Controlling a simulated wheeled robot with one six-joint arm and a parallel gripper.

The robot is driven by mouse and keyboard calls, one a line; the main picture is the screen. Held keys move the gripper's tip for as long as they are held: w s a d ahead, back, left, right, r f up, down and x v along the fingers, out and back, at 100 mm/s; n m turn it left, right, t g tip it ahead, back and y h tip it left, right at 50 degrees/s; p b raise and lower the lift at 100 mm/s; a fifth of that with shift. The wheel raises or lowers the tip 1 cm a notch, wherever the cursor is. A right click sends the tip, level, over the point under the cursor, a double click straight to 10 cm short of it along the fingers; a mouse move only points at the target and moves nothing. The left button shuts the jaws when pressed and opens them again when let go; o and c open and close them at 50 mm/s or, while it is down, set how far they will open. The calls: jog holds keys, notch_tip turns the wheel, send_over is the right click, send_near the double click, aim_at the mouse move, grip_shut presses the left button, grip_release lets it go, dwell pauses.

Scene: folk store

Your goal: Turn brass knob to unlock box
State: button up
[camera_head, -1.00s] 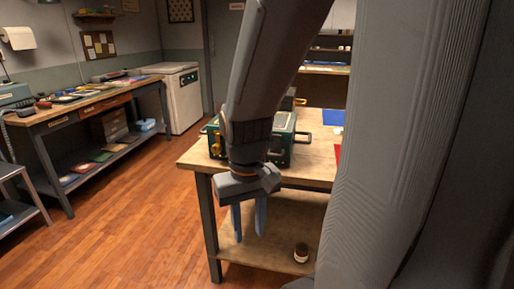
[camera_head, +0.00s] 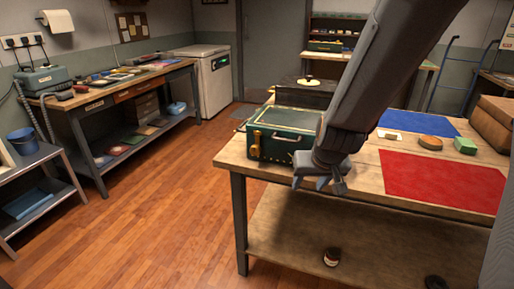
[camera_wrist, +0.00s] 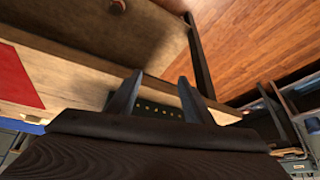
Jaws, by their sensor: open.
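A dark green box (camera_head: 284,121) with gold trim sits near the left front corner of the wooden table (camera_head: 232,154). A brass knob-like fitting (camera_head: 255,143) is on its left end, and a grey handle is on its front. My gripper (camera_head: 322,186) is at the table's front edge, right of and below the box, apart from the brass fitting. In the wrist view my gripper (camera_wrist: 158,92) is open, its two fingers spread and empty. Between them, farther off, shows a dark surface with gold dots (camera_wrist: 158,110), likely the box. My arm hides the box's right end.
A red mat (camera_head: 440,180) and a blue mat (camera_head: 418,122) lie on the table to the right, with small items between. A dark case (camera_head: 305,92) stands behind the box. A small round item (camera_head: 331,257) is on the lower shelf. The floor at left is clear.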

jog(key=w+a+r+n+t+p, duration=0.1)
jog(key=w+a+t+p, duration=0.15)
jog(key=w+a, duration=0.5)
jog(key=n+t+h+p, duration=0.2)
jog(key=n+t+h, duration=0.1)
jog(key=t+h, duration=0.55)
send_near(254, 152)
jog(key=w+d, duration=0.1)
jog(key=shift+y, duration=0.45)
jog(key=x, duration=0.3)
jog(key=p+x, duration=0.1)
jog(key=x, duration=0.2)
jog(key=shift+w+d+r, duration=0.15)
jog(key=shift+w+r, duration=0.05)
jog(key=shift+w, duration=0.2)
jog(key=c, duration=1.1)
